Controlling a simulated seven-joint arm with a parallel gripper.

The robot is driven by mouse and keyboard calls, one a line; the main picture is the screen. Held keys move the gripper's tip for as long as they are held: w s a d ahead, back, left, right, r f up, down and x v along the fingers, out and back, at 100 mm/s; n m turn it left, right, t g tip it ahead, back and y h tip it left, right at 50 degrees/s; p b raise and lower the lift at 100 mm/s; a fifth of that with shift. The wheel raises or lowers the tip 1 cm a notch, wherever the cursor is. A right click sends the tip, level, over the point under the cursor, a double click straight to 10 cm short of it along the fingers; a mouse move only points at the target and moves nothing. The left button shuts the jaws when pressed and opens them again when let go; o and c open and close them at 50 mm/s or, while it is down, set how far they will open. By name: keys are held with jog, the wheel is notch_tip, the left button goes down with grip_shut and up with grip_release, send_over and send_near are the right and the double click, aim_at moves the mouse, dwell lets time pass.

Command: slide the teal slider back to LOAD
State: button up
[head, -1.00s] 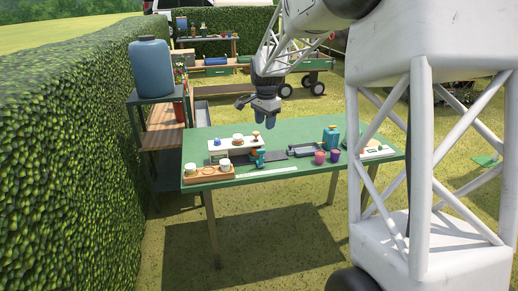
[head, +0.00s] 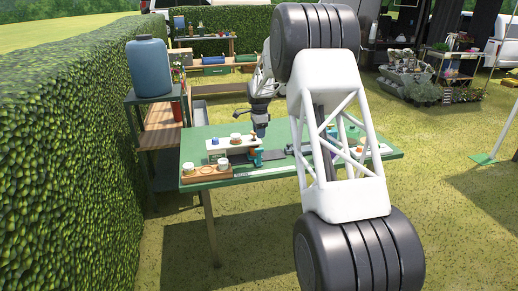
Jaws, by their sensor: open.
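A small teal piece (head: 257,158), which looks like the teal slider, stands at the front of the green table (head: 215,184), by the left end of a dark flat track (head: 280,162). Any LOAD marking is too small to read. My gripper (head: 260,132) points down above the table, just behind and above the teal piece. It is open, and its fingers look small and dark. I cannot tell whether it touches anything. My own arm hides much of the table's right half.
A wooden tray (head: 197,175) with white cups lies at the table's front left. A white board (head: 215,149) with small items stands behind it. A tall hedge (head: 60,150) and a blue barrel (head: 148,66) on a stand are to the left.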

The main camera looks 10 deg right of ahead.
aim_at(259, 149)
jog(key=shift+w+d+f, duration=0.15)
jog(key=shift+w+f, duration=0.6)
jog(key=shift+f, duration=0.1)
jog(key=shift+f, duration=3.9)
grip_shut()
